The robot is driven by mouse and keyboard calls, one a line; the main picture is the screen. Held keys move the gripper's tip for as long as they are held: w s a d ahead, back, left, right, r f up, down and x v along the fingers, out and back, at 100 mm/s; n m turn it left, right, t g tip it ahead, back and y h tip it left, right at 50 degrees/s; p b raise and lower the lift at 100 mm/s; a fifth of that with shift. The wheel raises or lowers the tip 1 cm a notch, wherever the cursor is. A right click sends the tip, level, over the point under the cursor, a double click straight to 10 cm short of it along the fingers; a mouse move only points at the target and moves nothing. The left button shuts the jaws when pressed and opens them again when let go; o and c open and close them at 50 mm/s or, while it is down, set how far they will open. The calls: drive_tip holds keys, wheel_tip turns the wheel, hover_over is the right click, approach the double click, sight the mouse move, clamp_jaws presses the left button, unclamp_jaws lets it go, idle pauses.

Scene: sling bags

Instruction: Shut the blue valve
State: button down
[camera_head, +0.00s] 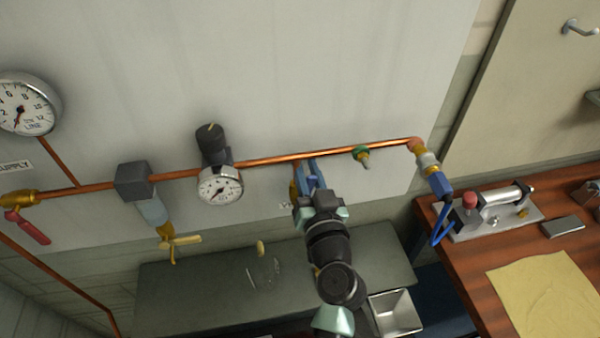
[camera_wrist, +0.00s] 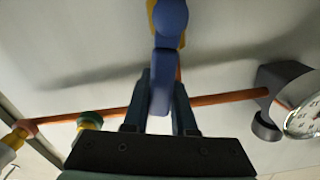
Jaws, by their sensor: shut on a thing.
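The blue valve (camera_wrist: 170,22) is on the copper pipe (camera_wrist: 215,99) on the wall panel. In the wrist view, its blue lever (camera_wrist: 160,85) runs from the rounded hub down between my fingers and crosses the line of the pipe. My gripper (camera_wrist: 162,77) is shut on this lever, one finger on each side. In the head view, my gripper (camera_head: 310,182) is at the valve just below the pipe (camera_head: 290,157). My wrist and arm hide much of the valve there, and only a little blue (camera_head: 313,168) shows.
A gauge with a dark regulator (camera_head: 214,160) is left of the valve, and a small green fitting (camera_head: 361,153) is right of it. A wooden bench (camera_head: 470,260) is at right.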

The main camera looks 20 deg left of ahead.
sight(325, 175)
drive_tip(key=d+f+m+b, duration=0.1)
drive_tip(key=m, duration=0.1)
drive_tip(key=w+d+f+m+b, duration=0.1)
drive_tip(key=m+b, duration=0.1)
drive_tip(key=m, duration=0.1)
drive_tip(key=w+d+f+m+b, duration=0.1)
drive_tip(key=m, duration=0.2)
drive_tip(key=f+m+b, duration=0.1)
drive_tip(key=d+m, duration=0.1)
drive_tip(key=m, duration=0.1)
drive_tip(key=shift+w+f+b, duration=0.3)
drive_tip(key=shift+f+b, duration=0.05)
drive_tip(key=shift+f, duration=0.05)
drive_tip(key=shift+w+d+f+m+b, duration=0.1)
drive_tip(key=shift+f+m+b, duration=0.15)
drive_tip(key=shift+f+m, duration=0.55)
drive_tip(key=shift+f+m+b, duration=0.2)
drive_tip(key=shift+f+m, duration=0.05)
drive_tip(key=shift+m, duration=0.95)
drive_tip(key=c, duration=0.7)
unclamp_jaws()
